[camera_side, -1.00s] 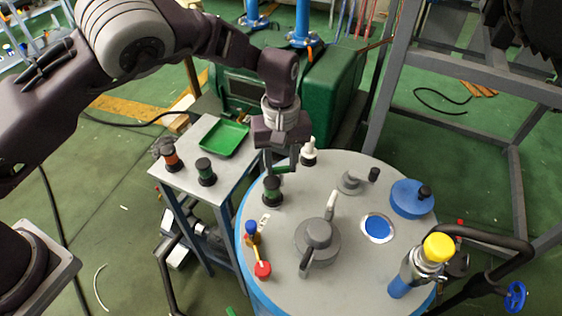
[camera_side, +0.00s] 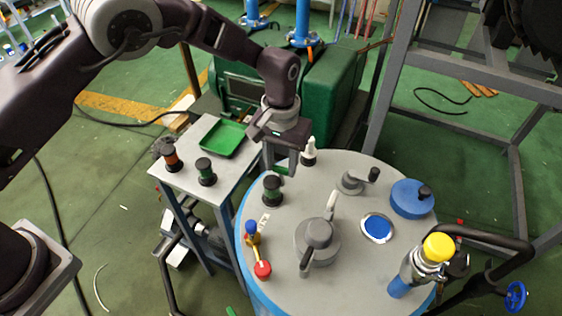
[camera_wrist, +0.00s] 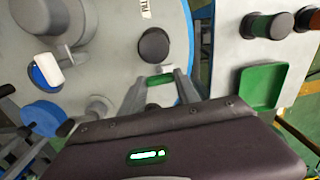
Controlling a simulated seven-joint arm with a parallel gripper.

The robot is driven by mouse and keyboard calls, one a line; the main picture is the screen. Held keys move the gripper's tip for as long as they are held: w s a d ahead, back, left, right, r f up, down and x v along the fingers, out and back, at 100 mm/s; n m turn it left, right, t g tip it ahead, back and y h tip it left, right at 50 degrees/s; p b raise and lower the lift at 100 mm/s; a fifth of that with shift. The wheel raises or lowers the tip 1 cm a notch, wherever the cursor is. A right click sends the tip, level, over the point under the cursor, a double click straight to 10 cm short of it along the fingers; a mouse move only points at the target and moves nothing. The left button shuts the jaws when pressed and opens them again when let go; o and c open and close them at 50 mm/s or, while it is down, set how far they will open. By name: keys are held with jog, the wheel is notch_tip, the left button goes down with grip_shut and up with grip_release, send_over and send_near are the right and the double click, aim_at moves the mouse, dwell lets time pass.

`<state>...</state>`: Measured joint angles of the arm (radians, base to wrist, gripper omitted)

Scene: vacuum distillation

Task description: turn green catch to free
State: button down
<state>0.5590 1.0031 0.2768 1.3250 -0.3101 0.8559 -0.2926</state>
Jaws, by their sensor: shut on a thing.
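The green catch (camera_wrist: 160,80) shows as a small green bar between my fingers in the wrist view. In the side view my gripper (camera_side: 281,170) points down at the lid's back left edge, its fingers shut on the catch, which they mostly hide. A black-and-green knob (camera_side: 272,190) stands upright on the lid just in front of my fingers; its dark top (camera_wrist: 155,46) shows in the wrist view.
The round grey lid (camera_side: 345,275) carries a grey lever handle (camera_side: 318,240), a white-topped fitting (camera_side: 309,152), a blue cap (camera_side: 411,198) and a red-and-blue valve (camera_side: 257,250). A side table holds a green tray (camera_side: 223,138) and two spools.

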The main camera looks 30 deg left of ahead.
aim_at(281, 167)
jog(key=shift+m, duration=0.6)
jog(key=c, duration=0.9)
grip_release()
notch_tip(281, 167, up, 7)
jog(key=shift+r, duration=0.1)
